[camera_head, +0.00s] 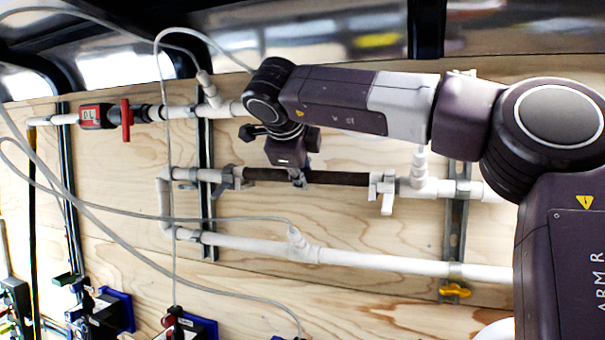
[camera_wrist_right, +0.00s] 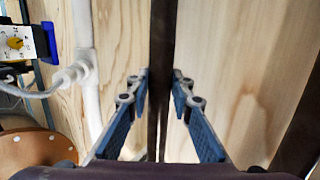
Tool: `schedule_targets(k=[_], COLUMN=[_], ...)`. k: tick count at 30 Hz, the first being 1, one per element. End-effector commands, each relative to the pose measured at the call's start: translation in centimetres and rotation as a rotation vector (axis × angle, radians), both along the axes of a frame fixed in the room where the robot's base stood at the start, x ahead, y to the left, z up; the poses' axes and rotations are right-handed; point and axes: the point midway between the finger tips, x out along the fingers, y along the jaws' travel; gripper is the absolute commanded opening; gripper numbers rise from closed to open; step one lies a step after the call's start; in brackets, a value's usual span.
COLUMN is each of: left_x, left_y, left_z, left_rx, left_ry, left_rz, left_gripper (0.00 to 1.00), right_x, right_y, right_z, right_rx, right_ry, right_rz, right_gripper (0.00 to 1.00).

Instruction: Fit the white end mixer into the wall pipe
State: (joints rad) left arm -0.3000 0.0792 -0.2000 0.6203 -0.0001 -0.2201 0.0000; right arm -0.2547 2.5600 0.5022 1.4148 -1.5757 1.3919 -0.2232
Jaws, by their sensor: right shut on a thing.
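The mixer (camera_head: 340,178) is a dark tube lying level in the middle pipe run on the wooden wall. Its left end meets a grey clamp fitting (camera_head: 228,178) and its right end meets a white fitting with a lever (camera_head: 385,190). I cannot tell how deep either end sits, and no white end shows clearly. My right gripper (camera_head: 298,178) is shut on the tube left of its middle. In the right wrist view, the dark tube (camera_wrist_right: 161,40) runs upright between the blue finger pads of my gripper (camera_wrist_right: 160,88). My left gripper is not in view.
White wall pipes (camera_head: 350,259) run below and above the mixer. A red-handled valve (camera_head: 126,120) is at upper left. Thin grey tubing (camera_head: 100,213) loops across the left side. A yellow valve (camera_head: 455,290) sits lower right. Blue-and-black devices (camera_head: 108,312) stand at lower left.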

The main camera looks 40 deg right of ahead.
Motion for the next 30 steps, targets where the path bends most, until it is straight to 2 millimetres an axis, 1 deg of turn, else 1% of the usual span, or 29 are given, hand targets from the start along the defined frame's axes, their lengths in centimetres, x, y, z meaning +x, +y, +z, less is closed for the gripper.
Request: schedule_targets(k=[11, 12, 16, 17, 26, 30], left_x=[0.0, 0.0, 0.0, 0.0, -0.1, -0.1], left_y=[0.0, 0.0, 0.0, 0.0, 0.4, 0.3], left_z=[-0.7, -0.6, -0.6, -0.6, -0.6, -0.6], left_rx=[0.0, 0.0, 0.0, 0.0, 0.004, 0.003], left_ry=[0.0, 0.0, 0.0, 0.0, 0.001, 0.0], left_rz=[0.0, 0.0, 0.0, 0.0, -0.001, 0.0], left_gripper=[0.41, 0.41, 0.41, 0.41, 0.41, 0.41], right_x=[0.0, 0.0, 0.0, 0.0, -0.1, -0.7], right_y=[0.0, 0.0, 0.0, 0.0, 0.1, 1.1], right_z=[-0.9, -0.8, -0.8, -0.8, -0.9, 0.0], right_rx=[-0.001, -0.001, -0.001, -0.001, 0.0, 0.0], right_ry=[-0.002, -0.002, -0.001, -0.001, 0.001, 0.0], right_rz=[0.0, 0.0, 0.001, 0.001, 0.001, 0.002], right_gripper=[0.0, 0.25, 0.39, 0.41, 0.41, 0.41])
